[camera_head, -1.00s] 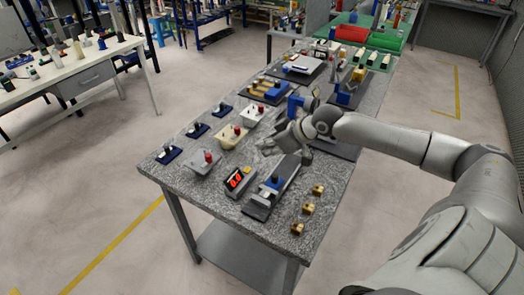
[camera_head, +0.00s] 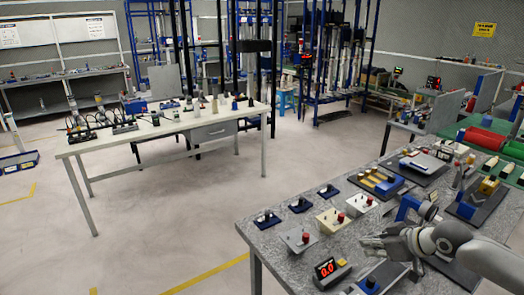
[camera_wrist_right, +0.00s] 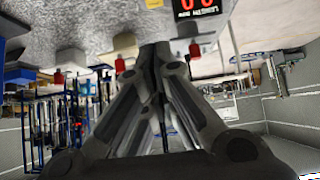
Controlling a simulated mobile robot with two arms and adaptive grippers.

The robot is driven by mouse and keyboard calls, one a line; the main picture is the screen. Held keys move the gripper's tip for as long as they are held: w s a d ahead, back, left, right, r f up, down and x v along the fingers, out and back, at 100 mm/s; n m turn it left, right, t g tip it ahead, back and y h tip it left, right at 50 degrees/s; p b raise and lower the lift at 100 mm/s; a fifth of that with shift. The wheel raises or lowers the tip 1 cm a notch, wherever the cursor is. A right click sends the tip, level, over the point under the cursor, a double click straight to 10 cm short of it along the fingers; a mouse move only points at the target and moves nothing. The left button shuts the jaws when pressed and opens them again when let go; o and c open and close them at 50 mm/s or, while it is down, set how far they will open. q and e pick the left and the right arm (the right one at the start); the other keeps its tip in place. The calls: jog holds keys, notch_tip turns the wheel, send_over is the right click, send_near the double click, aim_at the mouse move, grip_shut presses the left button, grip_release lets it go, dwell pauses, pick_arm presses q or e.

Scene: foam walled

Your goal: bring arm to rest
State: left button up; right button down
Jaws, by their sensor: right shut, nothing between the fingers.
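My right gripper (camera_head: 376,244) is over the grey speckled table (camera_head: 262,231) in the head view, its arm coming in from the lower right. It is shut and empty. Its closed fingers also show in the right wrist view (camera_wrist_right: 156,52). In the head view it is close to a beige block with a red knob (camera_head: 332,219) and a digital display reading 0.0 (camera_head: 326,270). My left gripper is in neither view.
Small dark blue stands (camera_head: 299,205) line the table's left edge. A blue-and-black fixture (camera_head: 408,207) stands beside my right gripper. A white table with a drawer (camera_head: 212,132) stands farther back at the left. The floor between the tables (camera_head: 180,225) is clear.

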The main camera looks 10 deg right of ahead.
jog(key=s+a+f, duration=0.2)
jog(key=a+f, duration=0.1)
jog(key=s+a+f+n+g, duration=0.1)
jog(key=s+a+f, duration=0.2)
jog(key=a, duration=0.1)
jog(key=s+a+f+g, duration=0.1)
jog(key=s+a+f, duration=0.1)
jog(key=a+f, duration=0.1)
jog(key=shift+s+a+f+n+y, duration=0.15)
jog(key=shift+a+f+n+y, duration=0.15)
jog(key=shift+a+y, duration=0.15)
jog(key=s+a+f+g, duration=0.1)
jog(key=s+a+f, duration=0.3)
jog(key=s+a, duration=0.3)
jog(key=s+m+g+h, duration=0.2)
jog(key=s+m+h, duration=0.2)
jog(key=s, duration=1)
notch_tip(320, 180, down, 28)
jog(key=s+f+g+b, duration=0.1)
jog(key=s, duration=0.1)
jog(key=s+d+f+g+b, duration=0.1)
jog(key=s+d+f, duration=0.1)
jog(key=s+f, duration=1.3)
jog(key=shift+s, duration=0.5)
